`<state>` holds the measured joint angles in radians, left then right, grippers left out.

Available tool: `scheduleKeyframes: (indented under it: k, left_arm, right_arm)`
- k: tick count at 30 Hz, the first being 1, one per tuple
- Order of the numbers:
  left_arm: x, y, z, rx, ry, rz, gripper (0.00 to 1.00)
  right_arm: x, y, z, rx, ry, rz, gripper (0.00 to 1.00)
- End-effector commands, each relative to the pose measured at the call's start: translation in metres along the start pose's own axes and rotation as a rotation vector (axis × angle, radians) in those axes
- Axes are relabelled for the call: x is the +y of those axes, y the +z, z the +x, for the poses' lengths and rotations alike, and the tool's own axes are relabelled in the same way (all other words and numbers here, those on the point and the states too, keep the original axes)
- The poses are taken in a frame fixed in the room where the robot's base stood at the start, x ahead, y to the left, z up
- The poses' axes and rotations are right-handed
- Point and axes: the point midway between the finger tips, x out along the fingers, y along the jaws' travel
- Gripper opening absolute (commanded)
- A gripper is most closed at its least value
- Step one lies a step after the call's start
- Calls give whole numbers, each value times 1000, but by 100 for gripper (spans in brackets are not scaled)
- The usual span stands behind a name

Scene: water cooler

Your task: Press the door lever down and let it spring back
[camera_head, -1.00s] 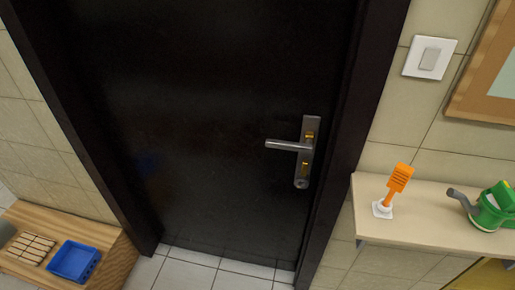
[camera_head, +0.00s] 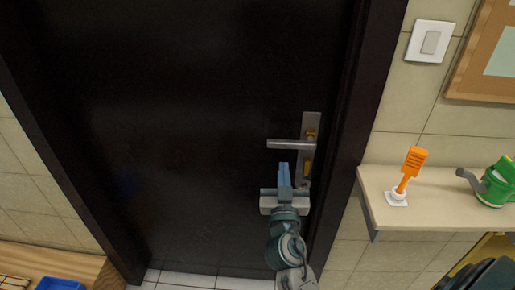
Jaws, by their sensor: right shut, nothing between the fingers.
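The door lever (camera_head: 287,143) is a silver bar pointing left from a metal plate (camera_head: 312,126) on the right side of the black door (camera_head: 190,120). It looks about level. My right gripper (camera_head: 284,165) comes up from the bottom of the view. Its blue fingers are together and empty, with their tips just below the lever in the picture. I cannot tell how far the fingers are from the door. My left gripper does not show.
A shelf (camera_head: 430,217) right of the door frame holds an orange brush-like item (camera_head: 411,168) on a white base and a green watering can (camera_head: 495,184). A light switch (camera_head: 430,41) is on the wall. A blue tray (camera_head: 60,284) is on a low wooden bench at lower left.

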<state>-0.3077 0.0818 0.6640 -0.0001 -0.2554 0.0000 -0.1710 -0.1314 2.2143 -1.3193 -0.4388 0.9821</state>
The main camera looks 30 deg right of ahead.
Motion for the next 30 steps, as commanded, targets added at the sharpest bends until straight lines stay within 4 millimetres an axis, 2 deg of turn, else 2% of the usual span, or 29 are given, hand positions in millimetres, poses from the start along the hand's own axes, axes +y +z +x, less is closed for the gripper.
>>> scheduleKeyframes:
  k: [1, 3, 6, 19, 23, 30]
  left_arm:
    - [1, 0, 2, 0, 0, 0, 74]
    - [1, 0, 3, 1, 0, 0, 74]
    - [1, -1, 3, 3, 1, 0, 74]
    - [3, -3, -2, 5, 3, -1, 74]
    - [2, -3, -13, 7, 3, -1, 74]
    - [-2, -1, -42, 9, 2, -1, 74]
  right_arm:
    - [6, -13, -1, 29, 18, 11, 0]
    - [11, -26, -2, 55, 34, 22, 0]
    - [15, -34, -3, 72, 44, 28, 0]
    - [14, -37, 3, 74, 42, 26, 0]
    - [15, -41, 19, 75, 41, 24, 0]
    - [18, -47, 70, 75, 42, 23, 0]
